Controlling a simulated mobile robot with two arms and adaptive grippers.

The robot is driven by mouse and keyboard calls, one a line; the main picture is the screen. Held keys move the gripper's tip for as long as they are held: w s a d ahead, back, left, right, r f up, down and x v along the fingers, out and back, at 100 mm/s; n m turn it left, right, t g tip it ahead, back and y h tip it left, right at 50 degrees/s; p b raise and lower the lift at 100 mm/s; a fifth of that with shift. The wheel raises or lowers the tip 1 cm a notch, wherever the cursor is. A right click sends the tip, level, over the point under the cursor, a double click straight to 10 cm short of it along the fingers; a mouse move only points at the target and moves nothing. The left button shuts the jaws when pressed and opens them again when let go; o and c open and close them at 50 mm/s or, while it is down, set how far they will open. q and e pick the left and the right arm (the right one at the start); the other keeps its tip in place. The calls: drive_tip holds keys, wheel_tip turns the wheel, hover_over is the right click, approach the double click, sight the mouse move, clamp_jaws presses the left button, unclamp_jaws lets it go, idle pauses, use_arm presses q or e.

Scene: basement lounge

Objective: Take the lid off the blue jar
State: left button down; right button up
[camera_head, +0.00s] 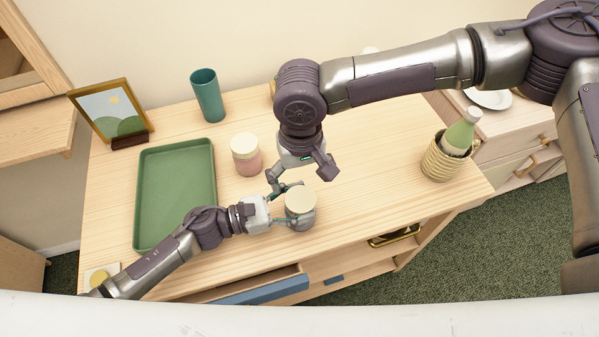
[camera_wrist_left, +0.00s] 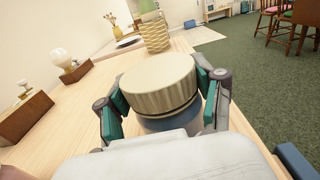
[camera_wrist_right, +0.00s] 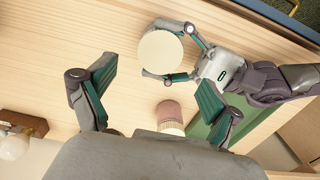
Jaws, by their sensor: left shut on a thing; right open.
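The blue jar (camera_head: 301,222) stands on the wooden top near its front edge. Its round cream lid (camera_head: 300,201) is on it; the lid also shows in the left wrist view (camera_wrist_left: 160,82) and the right wrist view (camera_wrist_right: 160,52). My left gripper (camera_head: 289,205) is shut on the jar from the left, its fingers on opposite sides. In the left wrist view the blue body (camera_wrist_left: 172,122) shows below the lid. My right gripper (camera_head: 303,176) is open and empty, just above and behind the jar, fingers pointing down.
A pink jar (camera_head: 247,162) with a cream lid stands behind and left of the blue jar. A green tray (camera_head: 175,195), teal cup (camera_head: 207,95) and picture frame (camera_head: 107,112) are left. A basket (camera_head: 440,165) holding a bottle stands right. A blue-fronted drawer (camera_head: 265,291) is open below.

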sight(300, 198)
wheel_tip(300, 198, down, 8)
drive_tip(key=shift+r, duration=0.25)
drive_tip(key=c, duration=1.2)
drive_tip(key=shift+o, duration=0.2)
drive_tip(key=n, duration=0.4)
idle(0.3)
drive_tip(key=o, duration=1.3)
drive_tip(key=shift+c, duration=0.2)
